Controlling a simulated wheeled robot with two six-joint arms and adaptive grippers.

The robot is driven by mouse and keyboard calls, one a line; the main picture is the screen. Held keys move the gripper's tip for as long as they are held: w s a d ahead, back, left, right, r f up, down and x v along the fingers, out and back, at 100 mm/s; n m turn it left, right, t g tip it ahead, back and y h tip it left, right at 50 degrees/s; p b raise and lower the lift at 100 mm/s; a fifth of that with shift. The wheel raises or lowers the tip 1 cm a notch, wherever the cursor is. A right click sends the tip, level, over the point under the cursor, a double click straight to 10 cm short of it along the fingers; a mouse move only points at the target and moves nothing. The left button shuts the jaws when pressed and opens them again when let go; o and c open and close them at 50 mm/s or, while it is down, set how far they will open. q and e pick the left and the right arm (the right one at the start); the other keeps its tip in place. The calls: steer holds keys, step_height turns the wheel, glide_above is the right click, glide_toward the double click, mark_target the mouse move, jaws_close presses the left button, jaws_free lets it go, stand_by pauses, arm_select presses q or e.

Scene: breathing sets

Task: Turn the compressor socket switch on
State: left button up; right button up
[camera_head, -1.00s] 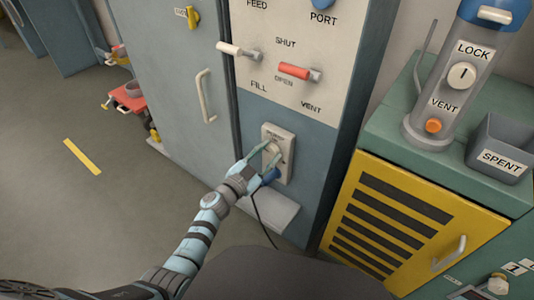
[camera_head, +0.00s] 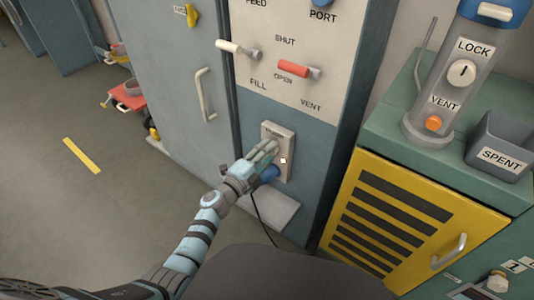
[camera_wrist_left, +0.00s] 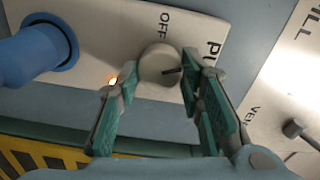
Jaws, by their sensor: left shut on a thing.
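The compressor socket plate (camera_head: 284,133) is on the lower part of the cabinet front; it also shows in the left wrist view (camera_wrist_left: 100,22). Its round pale knob (camera_wrist_left: 158,62) has a dark pointer line, with OFF lettering above it in that view. My left gripper (camera_head: 270,150) is shut on the knob, one teal finger on each side (camera_wrist_left: 159,72); in the head view the hand mostly hides it. A blue plug (camera_head: 268,172) sits in the socket. My right gripper is not in view.
Above the socket, a panel has a white lever (camera_head: 230,47) and a red lever (camera_head: 293,68). A green cabinet with a yellow slatted door (camera_head: 410,235) stands to the right, carrying a canister and a SPENT bin (camera_head: 500,150). Open floor lies to the left.

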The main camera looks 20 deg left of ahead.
arm_select(q)
steer(key=shift+f+m, duration=0.1)
steer(key=shift+m, duration=1.1)
steer(key=shift+m+b, duration=0.35)
steer(key=shift+m, duration=0.65)
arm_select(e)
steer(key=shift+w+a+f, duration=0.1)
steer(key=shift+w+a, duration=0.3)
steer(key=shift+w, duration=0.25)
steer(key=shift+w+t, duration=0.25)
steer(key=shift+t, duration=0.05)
arm_select(q)
steer(key=o, duration=1.2)
steer(key=shift+c, duration=0.2)
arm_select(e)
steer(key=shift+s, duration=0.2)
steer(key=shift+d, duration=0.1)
arm_select(q)
steer(key=v, duration=1.2)
